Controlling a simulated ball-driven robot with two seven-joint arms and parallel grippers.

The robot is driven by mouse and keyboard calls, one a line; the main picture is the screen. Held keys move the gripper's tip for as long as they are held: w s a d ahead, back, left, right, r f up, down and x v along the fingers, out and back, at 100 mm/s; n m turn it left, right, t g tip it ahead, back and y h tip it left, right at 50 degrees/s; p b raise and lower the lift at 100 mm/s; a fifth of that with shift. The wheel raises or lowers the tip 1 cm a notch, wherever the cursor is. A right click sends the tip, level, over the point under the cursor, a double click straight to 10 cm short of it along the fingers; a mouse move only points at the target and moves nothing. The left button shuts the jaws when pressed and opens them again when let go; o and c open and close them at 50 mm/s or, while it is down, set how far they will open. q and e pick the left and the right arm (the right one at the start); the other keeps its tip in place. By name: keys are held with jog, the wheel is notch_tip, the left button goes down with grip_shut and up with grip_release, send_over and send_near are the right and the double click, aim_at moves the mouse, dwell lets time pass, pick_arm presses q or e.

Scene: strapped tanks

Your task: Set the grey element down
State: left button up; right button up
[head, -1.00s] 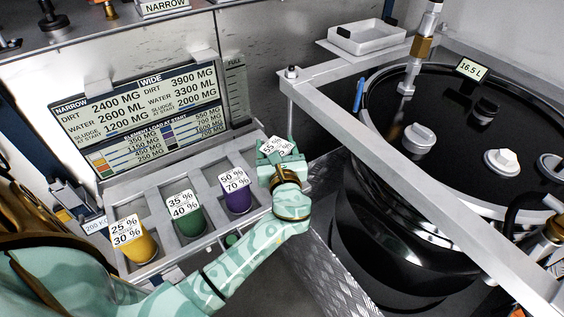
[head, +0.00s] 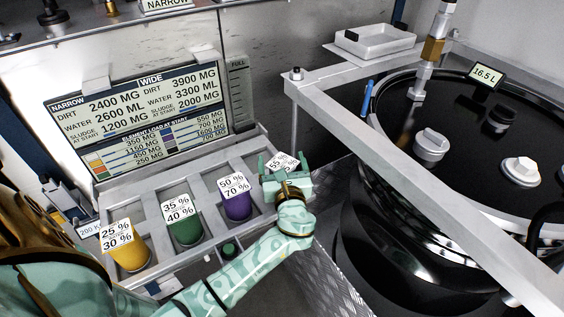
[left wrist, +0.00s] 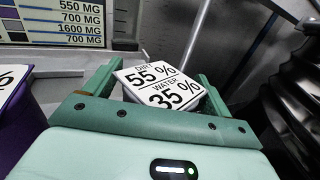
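My left gripper (head: 285,170) is at the far right end of the element rack (head: 207,176), one finger on each side of this element. In the left wrist view the fingers (left wrist: 158,92) lie close to the label's edges. Finger contact and the element's base are hidden. My right gripper is not in view.
Yellow (head: 130,256), green (head: 187,231) and purple (head: 238,208) labelled elements stand in the rack, left of my gripper. A sign board (head: 140,115) stands behind. A metal frame rail (head: 400,180) and black tank (head: 455,130) are to the right. A white tray (head: 375,40) sits at the back.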

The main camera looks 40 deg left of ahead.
pick_arm(q)
jog(key=shift+r, duration=0.15)
jog(key=shift+s+d, duration=0.25)
jog(key=p+v, duration=0.3)
jog(key=v, duration=0.8)
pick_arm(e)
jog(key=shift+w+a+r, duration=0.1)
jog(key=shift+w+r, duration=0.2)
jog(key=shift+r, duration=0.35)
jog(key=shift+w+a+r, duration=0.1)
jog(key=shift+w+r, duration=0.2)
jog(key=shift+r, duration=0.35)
